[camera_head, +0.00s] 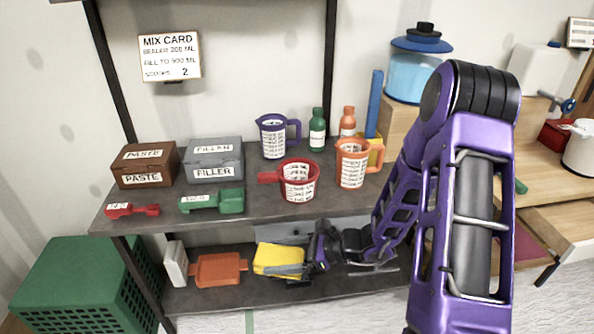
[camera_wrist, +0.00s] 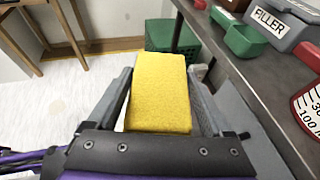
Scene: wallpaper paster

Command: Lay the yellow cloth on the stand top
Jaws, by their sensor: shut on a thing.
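The yellow cloth (camera_head: 278,258) is a thick folded block in the head view, in front of the lower shelf. It also fills the middle of the wrist view (camera_wrist: 162,85). My gripper (camera_head: 287,268) is shut on it, with one grey finger on each side. The cloth is held in the air, and its underside is hidden. I cannot tell for certain which surface is the stand top; a small wooden table (camera_wrist: 52,4) with thin legs shows at the upper left of the wrist view.
The upper shelf (camera_head: 240,222) carries a brown PASTE box (camera_head: 146,165), a grey FILLER box (camera_head: 213,160), scoops and several jugs. An orange scoop (camera_head: 218,269) lies on the lower shelf. A green crate (camera_head: 80,285) stands at left. Pale floor is open left of the cloth in the wrist view.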

